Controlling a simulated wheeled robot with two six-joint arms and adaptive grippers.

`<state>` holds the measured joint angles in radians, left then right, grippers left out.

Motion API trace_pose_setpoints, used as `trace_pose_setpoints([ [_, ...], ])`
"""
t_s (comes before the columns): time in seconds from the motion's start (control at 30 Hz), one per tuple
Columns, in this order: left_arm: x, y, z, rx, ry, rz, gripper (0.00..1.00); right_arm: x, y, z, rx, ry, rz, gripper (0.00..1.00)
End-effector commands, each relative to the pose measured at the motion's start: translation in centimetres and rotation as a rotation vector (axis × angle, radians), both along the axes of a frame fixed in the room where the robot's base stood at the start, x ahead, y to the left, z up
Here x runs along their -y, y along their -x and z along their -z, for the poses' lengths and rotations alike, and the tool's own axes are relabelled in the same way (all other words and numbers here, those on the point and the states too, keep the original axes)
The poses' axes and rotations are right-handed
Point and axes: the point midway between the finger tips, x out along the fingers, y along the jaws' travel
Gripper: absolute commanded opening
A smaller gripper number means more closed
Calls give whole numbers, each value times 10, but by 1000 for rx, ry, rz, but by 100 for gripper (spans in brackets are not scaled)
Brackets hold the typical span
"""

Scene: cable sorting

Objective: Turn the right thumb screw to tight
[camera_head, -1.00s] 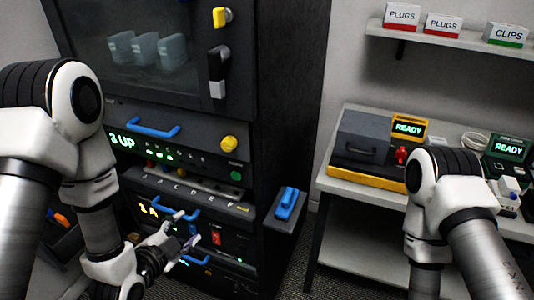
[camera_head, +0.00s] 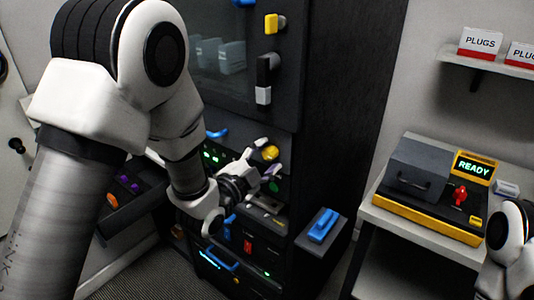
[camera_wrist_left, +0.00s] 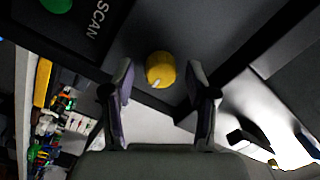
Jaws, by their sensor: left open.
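The right thumb screw is the yellow knob (camera_head: 270,153) at the right end of the dark rack panel, under the glass-door cabinet. In the left wrist view the yellow knob (camera_wrist_left: 160,69) has a pale mark on its lower edge. My left gripper (camera_head: 268,158) is open at the knob. In the wrist view its two fingers (camera_wrist_left: 160,82) stand one on each side of the knob, with a gap on both sides. The left thumb screw is not seen; my left arm covers that part of the panel. My right gripper is out of view.
A blue handle (camera_head: 322,226) on a box juts out right of the rack. The bench (camera_head: 400,223) at the right holds a yellow-based device (camera_head: 420,218) with a READY screen. Part of my right arm shows at the right edge. An open drawer (camera_head: 135,208) is at the left.

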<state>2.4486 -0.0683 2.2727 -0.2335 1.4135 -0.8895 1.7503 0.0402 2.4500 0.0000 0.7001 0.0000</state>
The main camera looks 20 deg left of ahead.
Motion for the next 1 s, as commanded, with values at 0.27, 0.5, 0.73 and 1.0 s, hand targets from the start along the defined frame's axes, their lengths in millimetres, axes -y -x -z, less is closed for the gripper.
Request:
trace_pose_setpoints([
  [0.27, 2, -5, 1, -1, 1, 1, 57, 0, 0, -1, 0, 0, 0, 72],
  [0.5, 2, -5, 1, -1, 1, 1, 0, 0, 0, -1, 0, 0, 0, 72],
  [0.73, 1, -5, 1, -5, 9, 0, 0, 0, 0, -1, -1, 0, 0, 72],
  [1.0, 1, -4, 2, -34, 88, 0, 0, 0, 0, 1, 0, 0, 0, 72],
])
